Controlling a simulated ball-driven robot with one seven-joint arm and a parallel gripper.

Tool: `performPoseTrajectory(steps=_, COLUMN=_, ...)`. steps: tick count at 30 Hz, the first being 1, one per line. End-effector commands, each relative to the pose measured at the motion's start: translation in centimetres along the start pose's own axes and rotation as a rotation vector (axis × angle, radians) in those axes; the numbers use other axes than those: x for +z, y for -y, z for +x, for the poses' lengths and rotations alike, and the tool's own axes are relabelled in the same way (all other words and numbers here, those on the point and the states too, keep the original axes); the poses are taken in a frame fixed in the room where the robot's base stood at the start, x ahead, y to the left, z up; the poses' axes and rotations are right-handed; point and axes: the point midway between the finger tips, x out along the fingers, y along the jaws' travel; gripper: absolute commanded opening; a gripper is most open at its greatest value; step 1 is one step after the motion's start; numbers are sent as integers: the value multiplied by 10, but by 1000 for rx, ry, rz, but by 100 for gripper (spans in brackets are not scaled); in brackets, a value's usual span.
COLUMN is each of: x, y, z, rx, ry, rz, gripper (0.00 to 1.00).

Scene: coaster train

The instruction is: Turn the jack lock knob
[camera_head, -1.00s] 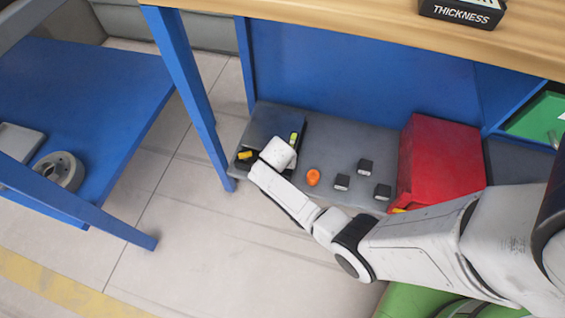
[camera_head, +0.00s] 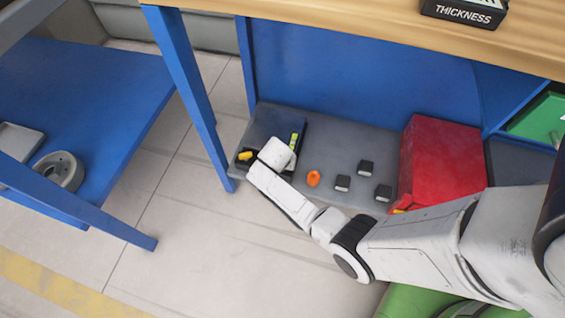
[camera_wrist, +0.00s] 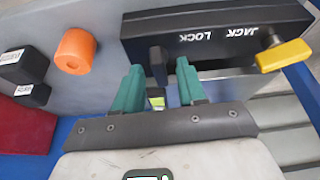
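A dark box face (camera_wrist: 215,45) in the wrist view carries the words JACK and LOCK upside down. A black upright lever-like knob (camera_wrist: 157,62) sits by the word LOCK. A yellow-handled lever (camera_wrist: 284,55) sits right of the word JACK; in the head view its yellow part (camera_head: 245,155) shows left of my wrist. My gripper (camera_wrist: 160,68) has green fingers spread apart, one on each side of the black knob, with small gaps visible. It looks open; contact with the knob cannot be told. In the head view my wrist hides the fingers and the black knob.
An orange knob (camera_wrist: 75,51) and black labelled blocks (camera_wrist: 24,66) stand on the grey panel (camera_head: 325,135) beside the box. A red box (camera_head: 435,160) is further right in the head view.

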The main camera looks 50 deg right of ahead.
Motion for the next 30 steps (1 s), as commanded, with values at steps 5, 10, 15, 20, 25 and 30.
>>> performPoseTrajectory(steps=5, x=0, y=0, z=0, rx=-1, ry=-1, rz=0, gripper=40)
performPoseTrajectory(steps=10, x=-2, y=1, z=-11, rx=-2, ry=-2, rz=-1, gripper=40)
performPoseTrajectory(steps=15, x=-3, y=0, z=-41, rx=-2, ry=-3, rz=-1, gripper=40)
performPoseTrajectory(steps=20, x=-2, y=1, z=-73, rx=-2, ry=-2, rz=-2, gripper=40)
performPoseTrajectory(steps=25, x=-1, y=0, z=-96, rx=-2, ry=-1, rz=-1, gripper=40)
performPoseTrajectory(steps=30, x=0, y=0, z=-107, rx=0, ry=0, rz=0, gripper=40)
